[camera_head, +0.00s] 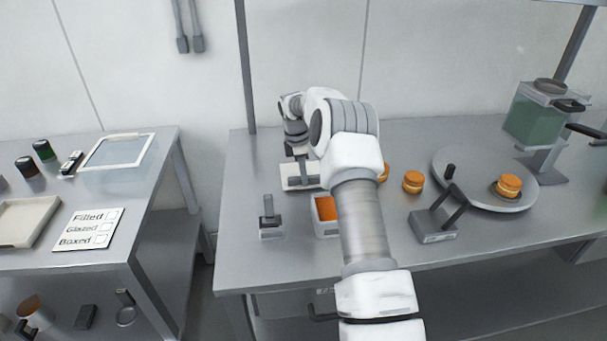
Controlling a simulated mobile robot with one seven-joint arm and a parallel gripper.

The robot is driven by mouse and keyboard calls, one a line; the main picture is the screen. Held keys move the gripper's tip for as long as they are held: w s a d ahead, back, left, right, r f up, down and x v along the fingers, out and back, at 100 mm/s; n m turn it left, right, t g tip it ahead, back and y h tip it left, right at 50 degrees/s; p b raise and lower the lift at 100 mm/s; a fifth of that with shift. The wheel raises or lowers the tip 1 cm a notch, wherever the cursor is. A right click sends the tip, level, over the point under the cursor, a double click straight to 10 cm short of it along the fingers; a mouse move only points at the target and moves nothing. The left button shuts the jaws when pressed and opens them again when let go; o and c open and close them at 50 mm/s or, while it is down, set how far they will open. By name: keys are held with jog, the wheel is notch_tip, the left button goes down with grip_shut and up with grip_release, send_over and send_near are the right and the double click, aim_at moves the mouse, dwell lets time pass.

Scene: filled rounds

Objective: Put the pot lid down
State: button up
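My gripper (302,172) points down at the back of the right-hand table, left of my raised elbow. It is small and partly merged with what is below it, so I cannot tell whether it is open or shut. A white, flat rectangular piece (288,184) lies directly at or under its fingertips. I cannot tell whether this is the pot lid or whether it is held. In front of it stands a white open pot (319,230) with orange filling, partly hidden by my arm. To its left is a smaller grey-white container (272,233) with a dark upright handle.
On the right are orange filled rounds (413,181), a grey stand with dark arms (432,226), a round grey plate (468,198) bearing another round, and a green dispenser (535,120). A left table holds a card (90,228) and trays. A gap separates the tables.

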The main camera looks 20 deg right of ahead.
jog(key=o, duration=0.4)
